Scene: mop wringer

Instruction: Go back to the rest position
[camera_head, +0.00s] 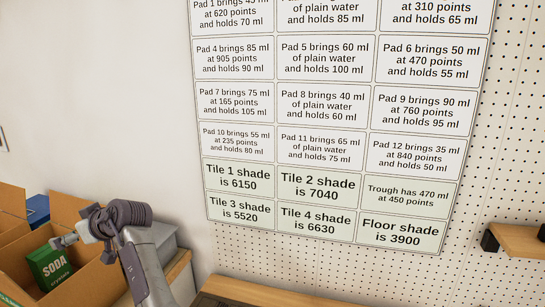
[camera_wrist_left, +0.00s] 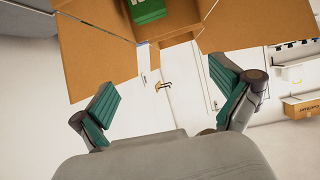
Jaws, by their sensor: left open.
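My left gripper (camera_head: 82,250) is at the lower left of the head view, in front of an open cardboard box (camera_head: 95,275). In the left wrist view its two green-padded fingers (camera_wrist_left: 168,102) are spread wide with nothing between them. My right gripper is not in view.
A green soda box (camera_head: 50,267) stands in the cardboard box, close to my left gripper. A wall chart (camera_head: 330,130) of pads and tile shades hangs on a white pegboard (camera_head: 500,150). A wooden shelf (camera_head: 520,238) juts out at the right. A wooden edge (camera_head: 255,291) shows below the chart.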

